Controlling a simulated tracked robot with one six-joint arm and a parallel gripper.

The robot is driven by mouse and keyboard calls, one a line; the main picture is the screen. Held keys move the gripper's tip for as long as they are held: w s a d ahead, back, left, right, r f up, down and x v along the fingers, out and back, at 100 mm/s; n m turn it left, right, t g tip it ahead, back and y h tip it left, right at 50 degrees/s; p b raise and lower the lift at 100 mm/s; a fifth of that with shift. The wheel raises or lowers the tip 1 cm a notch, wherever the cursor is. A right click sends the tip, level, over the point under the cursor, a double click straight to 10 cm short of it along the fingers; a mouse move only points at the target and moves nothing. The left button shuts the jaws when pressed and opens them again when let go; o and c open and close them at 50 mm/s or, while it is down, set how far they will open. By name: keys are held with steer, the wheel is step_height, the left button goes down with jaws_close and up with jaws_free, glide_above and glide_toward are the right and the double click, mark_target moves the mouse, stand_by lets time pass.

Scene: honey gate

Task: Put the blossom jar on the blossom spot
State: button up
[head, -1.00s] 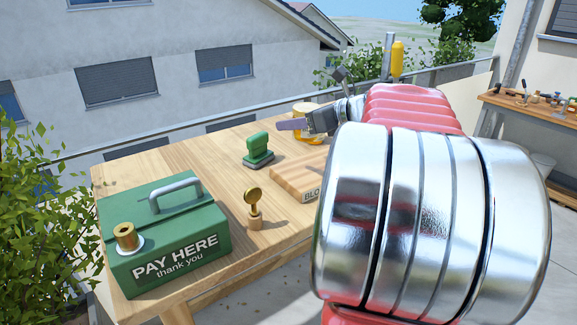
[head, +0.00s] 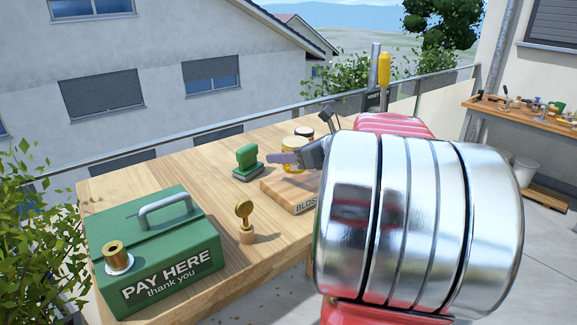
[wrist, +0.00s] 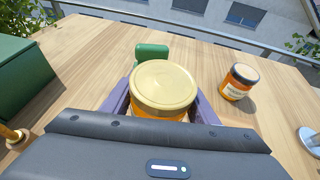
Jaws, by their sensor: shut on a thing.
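My gripper (head: 288,158) is shut on an amber honey jar with a gold lid (wrist: 163,86), one purple finger on each side of it. Its label is hidden in the wrist view, so I cannot read its kind. In the head view the jar (head: 292,168) is upright over the back part of a raised wooden board (head: 277,188) whose front edge reads "BLOSS", the rest being covered by my arm. I cannot tell whether the jar touches the board.
A dark-lidded honey jar (wrist: 240,82) stands behind and right of the held one. A green stamp (head: 247,163) stands just left of the board. A brass stamp (head: 245,222) and a green "PAY HERE" box (head: 160,255) are nearer. Bare tabletop lies between them.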

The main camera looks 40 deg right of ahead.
mark_target(290, 165)
steer(key=shift+f, duration=1.85)
steer(key=o, duration=1.4)
steer(key=shift+f, duration=0.1)
steer(key=shift+c, duration=0.2)
steer(key=shift+s+r, duration=0.3)
steer(key=shift+s, duration=0.2)
steer(key=v, duration=1.1)
